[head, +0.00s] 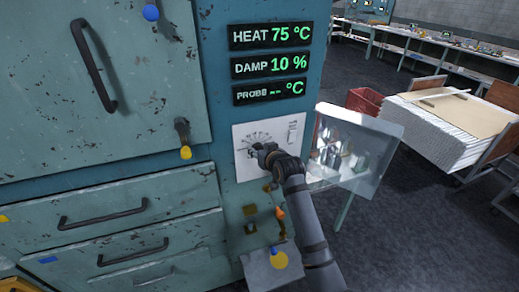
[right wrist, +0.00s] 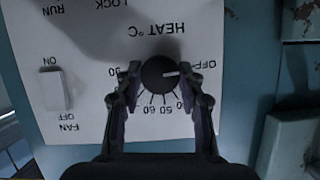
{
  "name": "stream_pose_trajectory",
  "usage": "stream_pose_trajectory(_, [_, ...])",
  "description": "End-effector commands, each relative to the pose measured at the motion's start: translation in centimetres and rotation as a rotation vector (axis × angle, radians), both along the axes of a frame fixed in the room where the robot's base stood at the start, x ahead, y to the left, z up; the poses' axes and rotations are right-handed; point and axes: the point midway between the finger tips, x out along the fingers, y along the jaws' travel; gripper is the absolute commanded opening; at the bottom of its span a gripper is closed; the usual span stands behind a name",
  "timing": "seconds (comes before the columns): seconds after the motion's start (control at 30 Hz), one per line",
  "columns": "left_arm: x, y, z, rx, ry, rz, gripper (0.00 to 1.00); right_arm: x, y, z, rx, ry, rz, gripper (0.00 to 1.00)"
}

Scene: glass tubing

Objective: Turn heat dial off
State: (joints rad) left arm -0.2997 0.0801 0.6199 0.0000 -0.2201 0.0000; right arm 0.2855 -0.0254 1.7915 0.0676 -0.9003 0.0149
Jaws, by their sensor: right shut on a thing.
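The black heat dial (right wrist: 159,73) sits on a white control panel (right wrist: 80,115), which shows upside down in the right wrist view. Its pale pointer mark points right in that view, toward the OFF label, with a finger partly between. My right gripper (right wrist: 160,78) is shut on the dial, one finger on each side. In the head view my right gripper (head: 264,152) is at the panel (head: 242,165) and largely hides the dial. The heat display (head: 272,35) reads 75 °C. My left gripper is not in view.
A fan switch (right wrist: 52,88) is on the same panel. A clear open cover (head: 365,155) juts out right of the panel. Cabinet drawers (head: 100,213) with handles are at the left. A stacked cart (head: 440,130) and red bin (head: 364,101) stand at the right.

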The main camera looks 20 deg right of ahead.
Motion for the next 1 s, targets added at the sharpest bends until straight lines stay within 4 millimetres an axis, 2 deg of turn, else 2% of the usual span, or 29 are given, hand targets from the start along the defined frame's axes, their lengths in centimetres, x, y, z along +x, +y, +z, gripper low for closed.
stream_pose_trajectory(0.33, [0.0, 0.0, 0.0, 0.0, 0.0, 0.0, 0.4, 0.0, 0.0, -0.1, -0.005, 0.002, 0.0, 0.07])
stream_pose_trajectory(0.37, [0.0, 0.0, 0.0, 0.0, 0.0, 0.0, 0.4, 0.0, 0.0, -0.1, -0.005, 0.002, 0.0, 0.4])
stream_pose_trajectory(0.53, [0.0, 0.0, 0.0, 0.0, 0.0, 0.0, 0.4, 0.0, 0.0, -0.1, -0.004, 0.001, 0.0, 0.61])
stream_pose_trajectory(0.87, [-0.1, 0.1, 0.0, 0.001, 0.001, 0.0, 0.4, -0.3, -0.1, 0.1, -0.004, 0.0, -0.001, 0.61])
stream_pose_trajectory(1.0, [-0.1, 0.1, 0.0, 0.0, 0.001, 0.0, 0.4, -2.3, -0.2, 0.9, -0.004, -0.001, 0.0, 0.61])
